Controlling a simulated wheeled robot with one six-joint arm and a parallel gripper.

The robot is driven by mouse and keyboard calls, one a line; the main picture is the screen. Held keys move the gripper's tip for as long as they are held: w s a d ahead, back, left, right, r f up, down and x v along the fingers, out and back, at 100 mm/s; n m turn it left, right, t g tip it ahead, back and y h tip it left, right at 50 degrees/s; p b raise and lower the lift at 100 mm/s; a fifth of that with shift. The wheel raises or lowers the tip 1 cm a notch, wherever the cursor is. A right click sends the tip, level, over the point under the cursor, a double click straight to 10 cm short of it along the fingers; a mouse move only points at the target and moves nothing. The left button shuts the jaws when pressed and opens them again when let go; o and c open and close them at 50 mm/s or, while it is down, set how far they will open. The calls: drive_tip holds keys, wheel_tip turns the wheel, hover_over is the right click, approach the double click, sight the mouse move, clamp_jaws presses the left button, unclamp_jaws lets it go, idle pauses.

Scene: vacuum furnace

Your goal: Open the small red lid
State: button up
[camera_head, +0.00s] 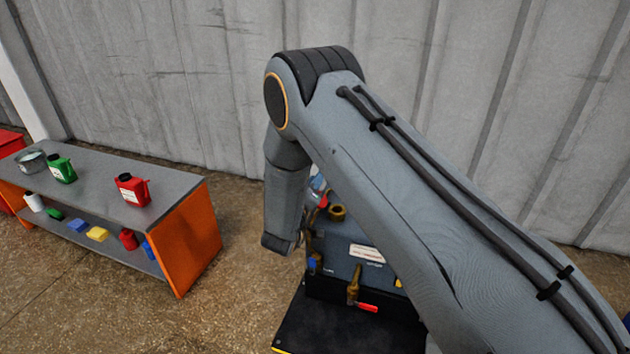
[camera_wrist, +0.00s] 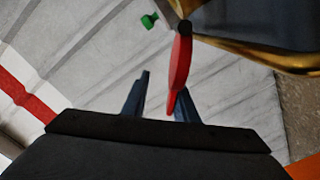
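In the wrist view, a slim red piece (camera_wrist: 179,66) hangs from a dark pivot beside a curved brass part. I cannot tell whether it is the small red lid or a handle. My gripper (camera_wrist: 163,84) is open, with its two dark fingers apart. The red piece's lower tip is close to the right finger; I cannot tell whether they touch. In the head view, a small red part (camera_head: 323,201) shows at the back of the dark machine (camera_head: 345,254), partly hidden by my arm. My gripper's fingers are not clear there.
Brass valves (camera_head: 353,285) stand on the machine, one with a red handle (camera_head: 368,307). An orange-sided bench (camera_head: 190,240) at left carries a red canister (camera_head: 131,188), a green canister (camera_head: 60,168) and a metal pot (camera_head: 32,161). Floor lies clear between bench and machine.

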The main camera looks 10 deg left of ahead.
drive_tip(key=shift+s+a, duration=0.1)
drive_tip(key=p+v, duration=0.1)
drive_tip(key=v, duration=0.6)
drive_tip(key=shift+s+p, duration=0.3)
drive_tip(key=a+r+m+g+y, duration=0.1)
drive_tip(key=a+r+g+y, duration=0.25)
drive_tip(key=r+y, duration=0.2)
drive_tip(key=s+r+g+y, duration=0.2)
drive_tip(key=s+r+g, duration=0.3)
drive_tip(key=s+r, duration=0.15)
drive_tip(key=s+d+r+g+h, duration=0.1)
drive_tip(key=s+d+r+g, duration=0.15)
drive_tip(key=s+d, duration=0.55)
drive_tip(key=s+d+r+m+g+h, duration=0.1)
drive_tip(key=s+d+r+g, duration=0.3)
drive_tip(key=s, duration=0.8)
drive_tip(key=s+d+g+h, duration=0.1)
drive_tip(key=s+d+g, duration=0.1)
drive_tip(key=s+d, duration=0.65)
drive_tip(key=s+d+r+m+p, duration=0.1)
drive_tip(key=d+r+m+p, duration=0.1)
drive_tip(key=d+r+p, duration=0.4)
drive_tip(key=s+d+r+m+p, duration=0.1)
drive_tip(key=d+r+p, duration=0.5)
drive_tip(key=p, duration=1.1)
wheel_tip(320, 180, up, 4)
drive_tip(key=shift+s+r+m, duration=0.2)
drive_tip(key=shift+s+m, duration=0.15)
drive_tip(key=shift+m, duration=0.55)
